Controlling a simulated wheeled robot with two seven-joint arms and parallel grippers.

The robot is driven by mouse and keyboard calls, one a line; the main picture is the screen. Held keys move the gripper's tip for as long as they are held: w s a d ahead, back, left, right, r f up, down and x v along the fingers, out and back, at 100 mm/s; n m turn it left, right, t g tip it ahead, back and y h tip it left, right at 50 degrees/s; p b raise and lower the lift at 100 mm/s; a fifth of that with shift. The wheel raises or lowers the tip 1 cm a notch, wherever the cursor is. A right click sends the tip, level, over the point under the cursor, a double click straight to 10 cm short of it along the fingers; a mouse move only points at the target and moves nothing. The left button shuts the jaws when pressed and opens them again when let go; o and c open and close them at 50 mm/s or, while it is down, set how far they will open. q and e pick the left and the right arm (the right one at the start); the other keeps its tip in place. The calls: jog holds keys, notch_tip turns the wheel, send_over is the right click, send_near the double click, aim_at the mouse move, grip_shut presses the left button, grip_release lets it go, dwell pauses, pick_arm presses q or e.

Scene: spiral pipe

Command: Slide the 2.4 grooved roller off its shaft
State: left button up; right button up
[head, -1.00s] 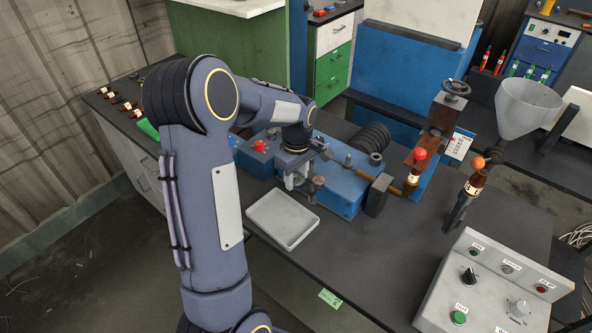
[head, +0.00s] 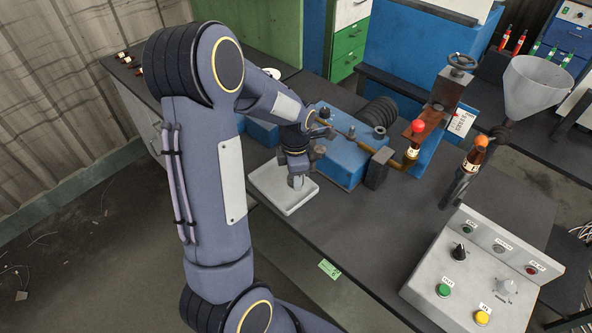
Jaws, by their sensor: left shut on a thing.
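My left gripper (head: 296,174) points down over the pale tray (head: 264,200) in front of the blue machine. It is shut on a small grey metal piece, which looks like the grooved roller (head: 295,183), held at or just above the tray's right part. The grooves and any 2.4 mark are too small to make out. The blue machine (head: 345,160) stands behind the gripper, and a dark round-headed part (head: 318,150) shows at its front, partly covered by my wrist. I cannot make out the bare shaft. My right gripper is not in view.
A control box (head: 470,265) with coloured buttons stands at the bench's right front. The dark bench top (head: 350,245) in front of the tray is clear.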

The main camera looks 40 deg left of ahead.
pick_arm(q)
jog(key=shift+f+b, duration=1.55)
jog(key=shift+f, duration=0.65)
jog(key=o, duration=1.1)
jog(key=shift+c, duration=0.2)
notch_tip(320, 180, up, 8)
jog(key=shift+f, duration=0.1)
